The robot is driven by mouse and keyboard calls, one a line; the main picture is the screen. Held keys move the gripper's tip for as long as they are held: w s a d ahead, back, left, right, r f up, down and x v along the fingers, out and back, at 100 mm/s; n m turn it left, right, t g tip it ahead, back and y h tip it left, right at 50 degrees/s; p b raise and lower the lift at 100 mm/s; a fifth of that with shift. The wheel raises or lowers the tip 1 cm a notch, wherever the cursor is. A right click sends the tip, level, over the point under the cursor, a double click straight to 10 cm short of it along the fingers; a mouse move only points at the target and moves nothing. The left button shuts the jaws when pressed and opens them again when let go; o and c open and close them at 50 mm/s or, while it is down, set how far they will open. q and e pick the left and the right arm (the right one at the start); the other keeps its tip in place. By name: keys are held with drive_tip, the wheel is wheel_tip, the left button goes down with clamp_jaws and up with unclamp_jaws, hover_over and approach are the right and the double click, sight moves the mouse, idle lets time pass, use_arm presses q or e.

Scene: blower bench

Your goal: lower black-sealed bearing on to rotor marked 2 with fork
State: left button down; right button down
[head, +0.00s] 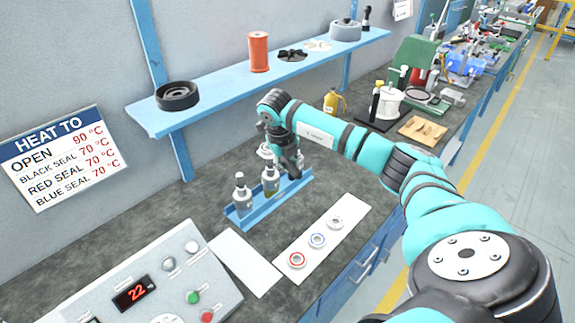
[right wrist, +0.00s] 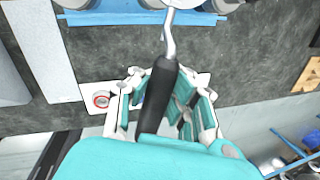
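A blue tray (head: 232,217) on the bench holds upright rotors, one at the left (head: 243,197) and one beside it (head: 270,182); more may be hidden behind my gripper. Their number marks are not legible. My right gripper (head: 287,160) is above the tray's right part. In the right wrist view my right gripper (right wrist: 162,108) is closed around the black handle of the fork (right wrist: 160,85). The fork's metal shank reaches toward the tray (right wrist: 120,17). A pale ring-like shape is by its far end; I cannot tell whether it is the black-sealed bearing. My left gripper is out of view.
A white mat (head: 320,243) holds a red-ringed bearing (head: 297,260), a blue-ringed bearing (head: 317,240) and a pale one (head: 335,222). A blank white sheet (head: 245,262) lies beside it. The heater panel (head: 165,285) reads 22. A blue shelf (head: 215,92) is above the bench.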

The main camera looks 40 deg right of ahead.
drive_tip(key=shift+s, duration=0.25)
idle(0.6)
drive_tip(key=a+b+x, duration=0.1)
drive_tip(key=b+x, duration=0.4)
drive_tip(key=x, duration=0.2)
drive_tip(key=shift+s+a, duration=0.2)
drive_tip(key=shift+a, duration=0.15)
idle(4.8)
drive_tip(key=shift+s+f, duration=0.1)
drive_tip(key=shift+s, duration=0.05)
drive_tip(key=s+a+p, duration=0.1)
drive_tip(key=s+p, duration=0.1)
drive_tip(key=s, duration=0.4)
idle(1.3)
